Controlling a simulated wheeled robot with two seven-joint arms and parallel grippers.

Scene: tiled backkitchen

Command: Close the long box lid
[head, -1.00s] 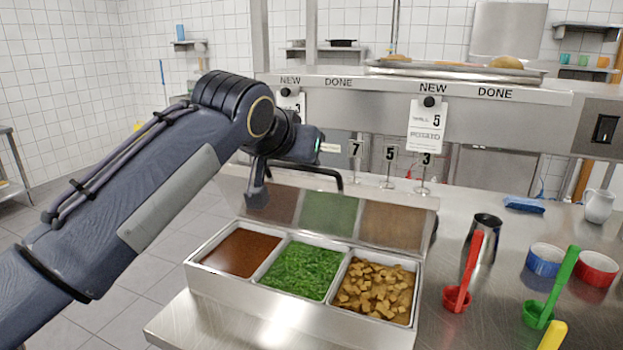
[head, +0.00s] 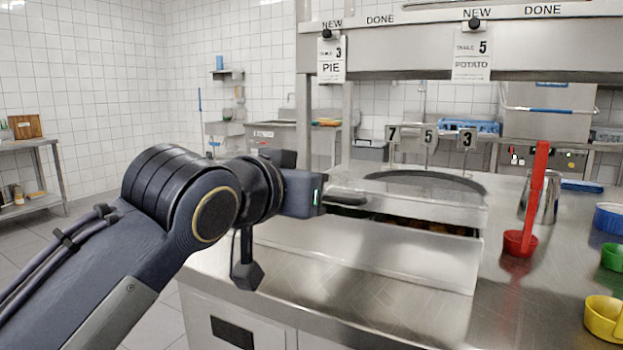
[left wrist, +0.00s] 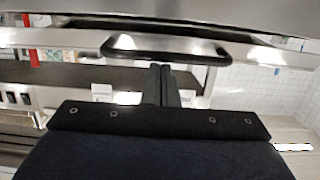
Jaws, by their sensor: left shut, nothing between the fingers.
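The long metal box (head: 370,252) stands on the steel counter. Its lid (head: 425,203) is lowered over it at a slant. A dark gap along the front still shows a little of the food inside. My left gripper (head: 345,197) is at the left end of the lid, its fingers partly hidden against it. In the left wrist view, the shut, empty fingers (left wrist: 161,84) point at a black bar handle (left wrist: 165,50) on a metal surface. I cannot tell whether they touch it. My right gripper is not in view.
A red ladle (head: 520,241), a metal jug (head: 541,198) and a yellow cup (head: 604,318) stand right of the box. An overhead shelf (head: 400,55) with tickets and number tags (head: 428,138) are behind it. The counter in front of the box is clear.

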